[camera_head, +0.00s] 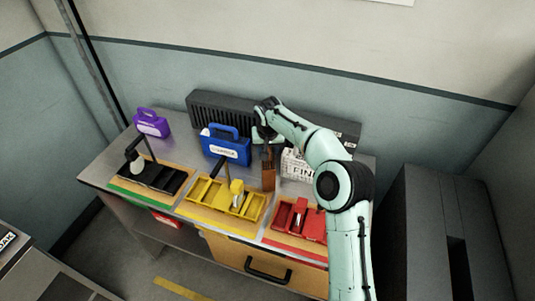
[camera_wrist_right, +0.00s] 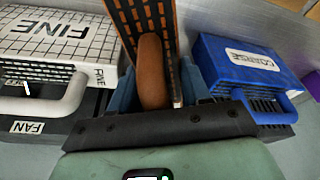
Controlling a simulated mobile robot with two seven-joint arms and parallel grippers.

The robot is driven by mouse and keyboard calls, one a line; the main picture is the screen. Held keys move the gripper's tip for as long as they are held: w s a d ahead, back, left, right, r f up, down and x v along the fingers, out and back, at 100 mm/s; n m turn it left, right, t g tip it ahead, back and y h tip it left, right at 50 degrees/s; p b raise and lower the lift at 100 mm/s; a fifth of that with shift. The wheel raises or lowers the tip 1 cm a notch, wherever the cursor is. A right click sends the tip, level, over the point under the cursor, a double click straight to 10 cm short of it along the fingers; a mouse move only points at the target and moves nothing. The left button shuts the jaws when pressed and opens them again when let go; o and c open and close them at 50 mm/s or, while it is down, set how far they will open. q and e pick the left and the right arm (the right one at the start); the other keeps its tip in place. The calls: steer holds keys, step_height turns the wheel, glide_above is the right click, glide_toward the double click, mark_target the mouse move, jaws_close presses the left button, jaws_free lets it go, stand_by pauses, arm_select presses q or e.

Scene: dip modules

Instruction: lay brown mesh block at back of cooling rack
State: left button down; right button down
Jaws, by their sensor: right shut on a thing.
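My right gripper (camera_head: 267,148) is shut on the brown mesh block (camera_head: 268,175). It holds the block by its rounded handle, above the workbench between the yellow and red trays. In the right wrist view the mesh block (camera_wrist_right: 146,18) extends away from the gripper (camera_wrist_right: 156,88), with dark slots on its face. A long dark ribbed unit, which looks like the cooling rack (camera_head: 210,107), stands along the back of the bench. My arm hides part of it. My left gripper is not in view.
A blue block (camera_head: 226,146) labelled COARSE and a white block (camera_head: 296,166) labelled FINE flank the held block. A purple block (camera_head: 151,123) stands at the back left. Black (camera_head: 157,182), yellow (camera_head: 205,193) and red (camera_head: 311,225) trays line the front.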

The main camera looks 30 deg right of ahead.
steer(key=shift+s+f, duration=0.25)
steer(key=shift+f, duration=0.5)
steer(key=shift+w, duration=0.1)
steer(key=shift+w, duration=0.1)
steer(key=c, duration=0.8)
jaws_free()
steer(key=shift+f, duration=0.2)
steer(key=shift+r, duration=0.1)
